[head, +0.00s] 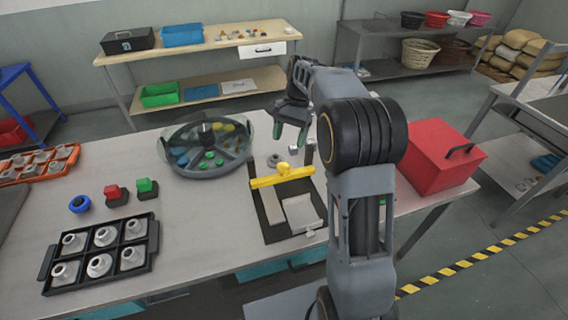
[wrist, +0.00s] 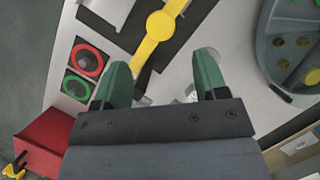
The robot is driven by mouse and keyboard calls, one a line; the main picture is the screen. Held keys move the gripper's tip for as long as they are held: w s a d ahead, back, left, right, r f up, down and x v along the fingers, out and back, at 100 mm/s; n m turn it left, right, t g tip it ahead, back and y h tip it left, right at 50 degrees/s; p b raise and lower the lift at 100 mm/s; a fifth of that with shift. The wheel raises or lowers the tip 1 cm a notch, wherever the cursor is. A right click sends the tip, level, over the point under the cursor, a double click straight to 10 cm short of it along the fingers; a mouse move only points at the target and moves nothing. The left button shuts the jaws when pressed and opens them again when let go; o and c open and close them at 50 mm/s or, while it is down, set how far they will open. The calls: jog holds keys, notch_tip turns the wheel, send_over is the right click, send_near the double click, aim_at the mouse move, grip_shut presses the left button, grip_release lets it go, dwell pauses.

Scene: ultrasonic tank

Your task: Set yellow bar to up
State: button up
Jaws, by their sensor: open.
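The yellow bar (head: 283,178) lies across a dark-framed fixture (head: 261,215) on the table, between two dark uprights, with a round yellow knob at its middle. In the wrist view the yellow bar (wrist: 161,25) runs slanting beyond the fingertips, its round hub near the top. My gripper (head: 290,132) is above the table behind the bar, with its fingers pointing down. In the wrist view my gripper (wrist: 164,60) has its green fingers spread apart with nothing between them. The bar's lower end in that view is partly hidden by the left finger.
A round divided tray (head: 166,158) stands left of the fixture. A red box (head: 442,153) stands to the right. A black tray (head: 152,240) of white parts, a red button (head: 113,192) and a green button (head: 145,186) are at left. Small metal parts lie behind the bar.

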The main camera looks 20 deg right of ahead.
aim_at(284, 166)
jog(key=x, duration=0.8)
jog(key=shift+a+f, duration=0.1)
jog(key=shift+f, duration=0.2)
jog(key=shift+c, duration=0.2)
